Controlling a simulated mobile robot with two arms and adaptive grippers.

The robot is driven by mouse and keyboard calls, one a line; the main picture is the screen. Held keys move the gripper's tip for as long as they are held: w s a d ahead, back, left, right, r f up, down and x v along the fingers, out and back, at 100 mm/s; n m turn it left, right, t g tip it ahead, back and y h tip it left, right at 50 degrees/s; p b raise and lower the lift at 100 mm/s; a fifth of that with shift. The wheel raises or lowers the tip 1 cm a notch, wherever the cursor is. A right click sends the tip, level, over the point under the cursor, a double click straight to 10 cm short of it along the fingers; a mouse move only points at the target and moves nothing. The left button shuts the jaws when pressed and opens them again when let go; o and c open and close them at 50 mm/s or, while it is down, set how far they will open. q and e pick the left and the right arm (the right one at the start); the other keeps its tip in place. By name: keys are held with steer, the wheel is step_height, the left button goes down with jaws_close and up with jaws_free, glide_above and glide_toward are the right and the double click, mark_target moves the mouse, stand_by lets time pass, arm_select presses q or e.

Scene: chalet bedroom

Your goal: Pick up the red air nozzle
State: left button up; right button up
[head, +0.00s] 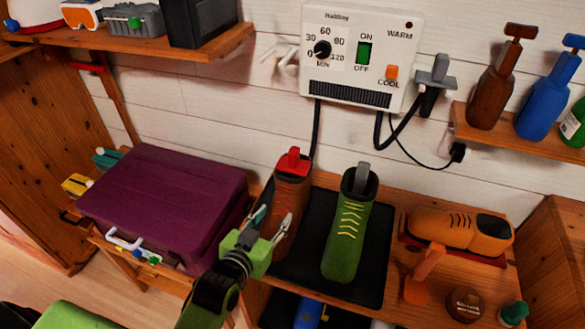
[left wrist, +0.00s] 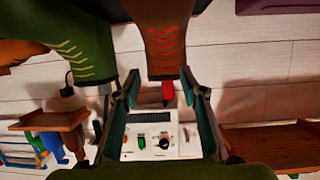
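The red air nozzle (head: 293,161) sticks up out of the top of the brown boot (head: 290,205), which stands on the black mat. In the left wrist view, seen upside down, the red nozzle (left wrist: 168,92) shows between my fingers below the brown boot (left wrist: 163,40). My left gripper (head: 271,215) is open and empty, in front of the brown boot and lower than the nozzle in the head view. Its two fingers (left wrist: 162,72) also show apart in the left wrist view. I cannot tell whether they touch the boot. My right gripper is out of view.
A green boot (head: 343,235) with a grey nozzle (head: 363,178) stands close on the right. The white dryer unit (head: 362,50) hangs on the wall behind, with dark hoses. A purple case (head: 165,205) lies left. An orange shoe (head: 455,228) is at the right.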

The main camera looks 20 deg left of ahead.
mark_target(291, 160)
arm_select(q)
steer(key=w+r+t, duration=0.1)
steer(key=w+r, duration=0.1)
steer(key=w, duration=0.2)
steer(key=w+r+t, duration=0.1)
steer(key=w, duration=0.3)
steer(key=w+r+t, duration=0.1)
steer(key=w+r, duration=0.1)
steer(key=w, duration=0.2)
steer(key=shift+w+a+r+n+t+p, duration=0.1)
steer(key=shift+a+r+n+t+p, duration=0.2)
steer(key=shift+r+t, duration=0.1)
steer(key=shift+w+d+p, duration=0.15)
steer(key=shift+w+p, duration=0.05)
steer(key=shift+w, duration=1.2)
steer(key=shift+w+d+p, duration=0.1)
steer(key=shift+w+p, duration=0.1)
steer(key=shift+w, duration=1.2)
steer(key=shift+r, duration=0.1)
steer(key=shift+c, duration=0.4)
jaws_close()
